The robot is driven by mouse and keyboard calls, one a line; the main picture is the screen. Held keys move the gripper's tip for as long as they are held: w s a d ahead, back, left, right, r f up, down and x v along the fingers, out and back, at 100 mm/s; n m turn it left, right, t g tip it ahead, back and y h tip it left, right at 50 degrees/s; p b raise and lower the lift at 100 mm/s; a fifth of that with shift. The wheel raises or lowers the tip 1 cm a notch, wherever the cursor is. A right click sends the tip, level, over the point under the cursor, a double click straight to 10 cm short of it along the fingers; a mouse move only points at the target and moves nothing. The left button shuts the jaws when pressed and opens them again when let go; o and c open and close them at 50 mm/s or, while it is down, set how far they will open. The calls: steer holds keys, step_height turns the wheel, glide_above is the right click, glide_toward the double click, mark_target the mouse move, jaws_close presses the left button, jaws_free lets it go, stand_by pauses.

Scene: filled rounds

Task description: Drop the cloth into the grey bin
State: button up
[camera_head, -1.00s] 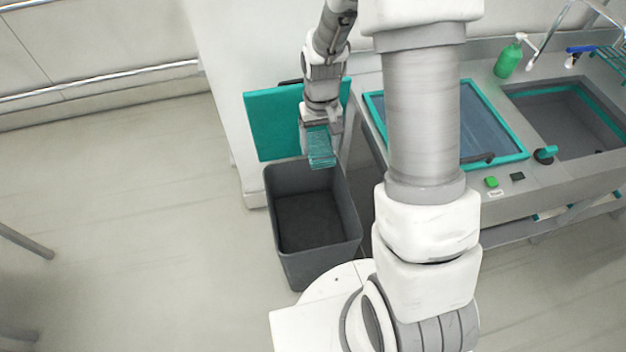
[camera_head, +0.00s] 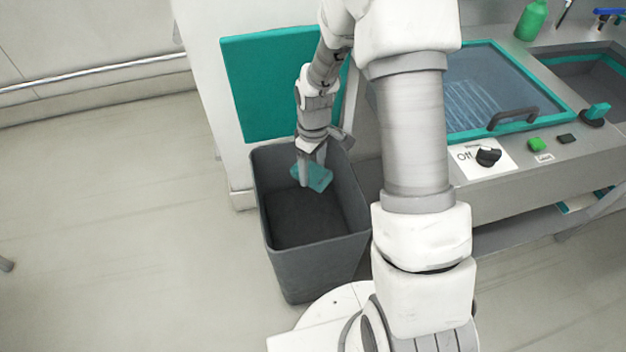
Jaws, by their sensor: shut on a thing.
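The teal cloth (camera_head: 318,178) hangs from my gripper (camera_head: 312,172), which is shut on it. The grey bin (camera_head: 283,275) stands open on the floor to the left of my arm's thick column. In the picture, the cloth and fingertips lie within the bin's opening, near its back wall. The dark floor of the bin shows in front of the cloth and looks empty. My gripper covers part of the cloth.
A teal panel (camera_head: 262,85) is behind the bin on a white wall end. To the right is a counter with a teal-framed glass lid (camera_head: 470,95), a knob (camera_head: 488,157) and a sink (camera_head: 590,75). The floor left of the bin is clear.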

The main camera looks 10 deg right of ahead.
steer(key=w+f+n+b, duration=0.1)
steer(key=b, duration=0.1)
steer(key=shift+d+f+n+b, duration=0.2)
steer(key=shift+n+b, duration=0.1)
steer(key=shift+n, duration=0.1)
steer(key=shift+w+r+n+b, duration=0.1)
steer(key=shift+w+n+b, duration=0.15)
steer(key=shift+n+b, duration=0.55)
step_height(320, 180, down, 9)
steer(key=b, duration=0.7)
steer(key=shift+r, duration=0.15)
steer(key=o, duration=1.1)
step_height(320, 180, up, 18)
steer(key=p, duration=0.5)
steer(key=shift+f, duration=0.25)
